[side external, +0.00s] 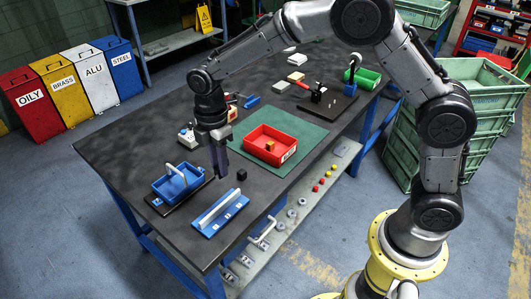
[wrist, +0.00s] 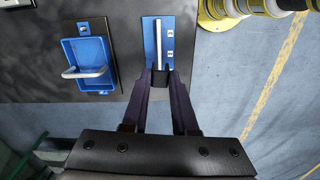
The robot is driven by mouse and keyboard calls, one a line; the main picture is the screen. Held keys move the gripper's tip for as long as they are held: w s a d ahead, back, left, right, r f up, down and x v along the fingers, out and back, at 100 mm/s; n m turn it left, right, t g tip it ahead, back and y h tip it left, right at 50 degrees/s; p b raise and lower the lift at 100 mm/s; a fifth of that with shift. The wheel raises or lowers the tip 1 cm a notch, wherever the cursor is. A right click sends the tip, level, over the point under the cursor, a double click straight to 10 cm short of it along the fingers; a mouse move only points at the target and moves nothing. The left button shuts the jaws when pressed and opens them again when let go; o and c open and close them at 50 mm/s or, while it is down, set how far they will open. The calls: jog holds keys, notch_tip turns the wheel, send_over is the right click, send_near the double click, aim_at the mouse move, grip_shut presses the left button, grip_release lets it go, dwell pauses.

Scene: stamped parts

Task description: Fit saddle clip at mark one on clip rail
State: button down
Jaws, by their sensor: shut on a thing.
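My gripper (side external: 220,174) points down over the work table, above the far side of the clip rail (side external: 220,210). The rail is a pale bar on a blue plate with small white mark labels. It also shows in the wrist view (wrist: 158,35), running between and beyond my fingers. My gripper (wrist: 161,82) is shut on a small dark piece, apparently the saddle clip (wrist: 162,75), over the rail's lower part in that view. I cannot tell whether the clip touches the rail.
A blue tray with a pale handle (side external: 162,192) stands left of the rail. A small black cube (side external: 241,174) lies near the rail's far end. Bare table lies around the rail.

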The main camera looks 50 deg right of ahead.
jog(key=a+f+n, duration=0.1)
jog(key=a+f, duration=0.2)
jog(key=a, duration=0.3)
jog(key=shift+f, duration=0.25)
jog(key=shift+a, duration=0.1)
send_over(208, 216)
jog(key=shift+f, duration=2.9)
jog(key=shift+f, duration=1.7)
jog(key=c, duration=0.6)
grip_release()
